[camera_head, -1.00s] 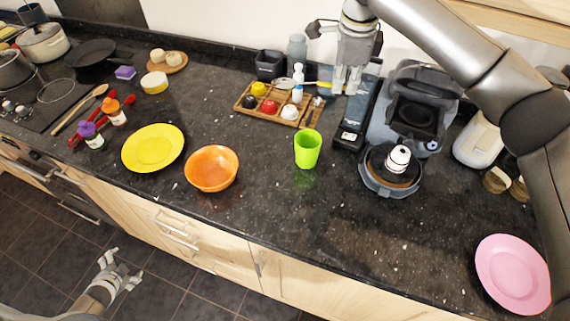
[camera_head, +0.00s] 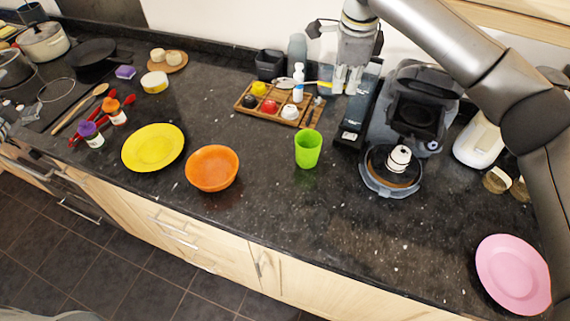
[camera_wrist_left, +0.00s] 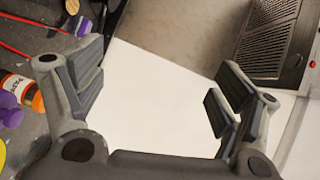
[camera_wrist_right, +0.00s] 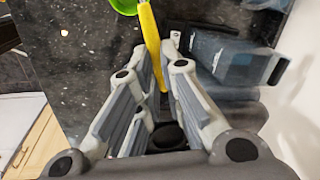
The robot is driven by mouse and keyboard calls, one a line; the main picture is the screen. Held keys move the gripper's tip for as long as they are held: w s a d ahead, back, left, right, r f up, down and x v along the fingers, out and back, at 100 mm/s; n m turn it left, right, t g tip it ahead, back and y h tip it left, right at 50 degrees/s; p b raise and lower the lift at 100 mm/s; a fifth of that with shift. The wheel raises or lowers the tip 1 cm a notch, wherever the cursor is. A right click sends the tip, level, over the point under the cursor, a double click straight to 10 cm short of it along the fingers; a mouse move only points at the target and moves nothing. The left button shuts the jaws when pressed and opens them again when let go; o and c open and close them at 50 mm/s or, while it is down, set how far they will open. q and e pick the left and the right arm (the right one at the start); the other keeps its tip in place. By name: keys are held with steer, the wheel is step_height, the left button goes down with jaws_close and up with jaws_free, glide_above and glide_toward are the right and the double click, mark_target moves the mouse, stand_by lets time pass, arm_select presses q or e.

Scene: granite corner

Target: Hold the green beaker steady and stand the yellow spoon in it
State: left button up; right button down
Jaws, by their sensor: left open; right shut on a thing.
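The green beaker (camera_head: 308,149) stands upright on the dark counter, and its edge shows in the right wrist view (camera_wrist_right: 123,5). My right gripper (camera_head: 345,82) is above the back of the counter, behind and to the right of the beaker. It is shut on the yellow spoon (camera_wrist_right: 150,30), whose handle shows between the fingers in the right wrist view. In the head view the spoon lies to the left of the fingers, apart from the beaker. My left gripper (camera_wrist_left: 157,72) is open and empty in its wrist view; it is out of the head view.
An orange bowl (camera_head: 212,168) and a yellow plate (camera_head: 153,148) are left of the beaker. A wooden tray (camera_head: 268,113) with small items is behind it. A dark coffee machine (camera_head: 415,110) stands to the right. A pink plate (camera_head: 513,274) is at front right. Counter around the beaker is clear.

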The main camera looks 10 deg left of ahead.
arm_select(q)
step_height(320, 180, up, 26)
steer(key=w+t+y, duration=0.1)
steer(key=t, duration=0.3)
steer(key=w+d+f+m+h, duration=0.1)
steer(key=w+d+f+m, duration=0.2)
steer(key=d+f, duration=0.25)
steer(key=w+d+f+m+g+h, duration=0.1)
steer(key=w+d+f+m, duration=0.2)
steer(key=d+f, duration=0.3)
steer(key=w+d+f+m+h, duration=0.2)
steer(key=w+d+f+m, duration=0.15)
steer(key=d, duration=0.45)
arm_select(e)
steer(key=shift+w, duration=0.1)
arm_select(q)
steer(key=m+g+h, duration=0.6)
steer(key=m+h, duration=0.3)
steer(key=m, duration=1.1)
glide_toward(312, 141)
steer(key=x, duration=0.7)
steer(key=shift+w+d+r, duration=0.1)
steer(key=shift+w, duration=0.1)
